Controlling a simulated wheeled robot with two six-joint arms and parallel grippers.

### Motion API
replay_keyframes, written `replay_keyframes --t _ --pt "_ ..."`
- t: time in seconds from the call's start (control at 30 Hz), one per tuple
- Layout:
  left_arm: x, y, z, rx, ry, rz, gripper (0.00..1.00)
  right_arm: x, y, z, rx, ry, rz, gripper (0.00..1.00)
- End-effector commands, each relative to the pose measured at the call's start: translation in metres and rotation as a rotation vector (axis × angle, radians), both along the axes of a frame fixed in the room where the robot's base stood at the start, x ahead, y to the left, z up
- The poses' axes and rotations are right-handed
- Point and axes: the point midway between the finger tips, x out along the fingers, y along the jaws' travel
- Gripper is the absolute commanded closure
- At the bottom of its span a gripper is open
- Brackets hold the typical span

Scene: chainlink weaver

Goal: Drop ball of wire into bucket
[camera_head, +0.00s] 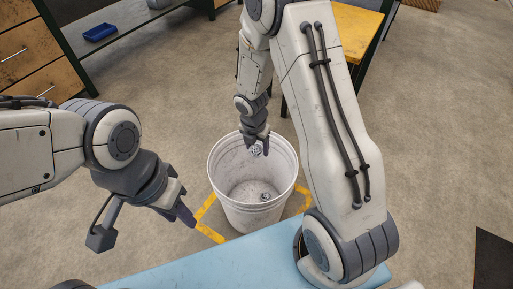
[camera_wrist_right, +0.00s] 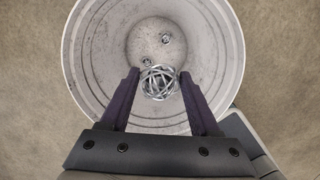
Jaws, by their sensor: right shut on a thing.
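A ball of wire (camera_head: 257,151) is held between the fingertips of my right gripper (camera_head: 260,143), above the opening of the white bucket (camera_head: 283,205). In the right wrist view, my right gripper (camera_wrist_right: 159,86) is shut on the silvery, loosely wound ball of wire (camera_wrist_right: 158,97), with the bucket (camera_wrist_right: 87,62) below it. Small wire pieces (camera_wrist_right: 165,38) lie on the bucket's bottom; a small piece also shows there in the head view (camera_head: 265,196). My left gripper (camera_head: 183,213) hangs empty to the left of the bucket; its finger gap is hard to make out.
The bucket stands on the floor within yellow tape marks (camera_head: 210,233). A light blue surface (camera_head: 225,262) is in front. A yellow-topped table (camera_head: 357,30) stands behind, and wooden drawers (camera_head: 30,55) and a shelf with a blue tray (camera_head: 100,32) are at the back left.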

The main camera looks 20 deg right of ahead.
Motion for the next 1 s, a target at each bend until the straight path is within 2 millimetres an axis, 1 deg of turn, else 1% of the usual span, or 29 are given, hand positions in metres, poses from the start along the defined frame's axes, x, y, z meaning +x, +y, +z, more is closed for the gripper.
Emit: replay_keyframes --t 0.03,0.2,0.3,0.43,0.67,0.7,0.77,0.8,1.0 --pt "0.0 0.0 -0.013 0.0 0.0 0.0 0.63 0.0 0.0 -0.012 0.0 0.0 -0.001 0.93" --pt "0.0 0.0 -0.036 0.0 0.0 0.0 0.63 0.0 0.0 -0.032 0.0 0.0 -0.003 0.93" --pt "0.0 0.0 -0.044 0.0 0.0 0.0 0.63 0.0 0.0 -0.04 0.0 0.0 -0.003 0.93" --pt "0.0 0.0 -0.049 0.0 0.0 0.0 0.63 0.0 0.0 -0.043 0.0 0.0 -0.003 0.93" --pt "0.0 0.0 -0.047 0.0 0.0 0.0 0.63 0.0 0.0 -0.042 0.0 0.0 -0.003 0.93" --pt "0.0 0.0 -0.047 0.0 0.0 0.0 0.63 0.0 0.0 -0.042 0.0 0.0 -0.003 0.29" --pt "0.0 0.0 -0.047 0.0 0.0 0.0 0.63 0.0 0.0 -0.042 0.0 0.0 -0.003 0.06" --pt "0.0 0.0 -0.047 0.0 0.0 0.0 0.63 0.0 0.0 -0.042 0.0 0.0 -0.003 0.02" --pt "0.0 0.0 -0.047 0.0 0.0 0.0 0.63 0.0 0.0 -0.042 0.0 0.0 -0.003 0.02"
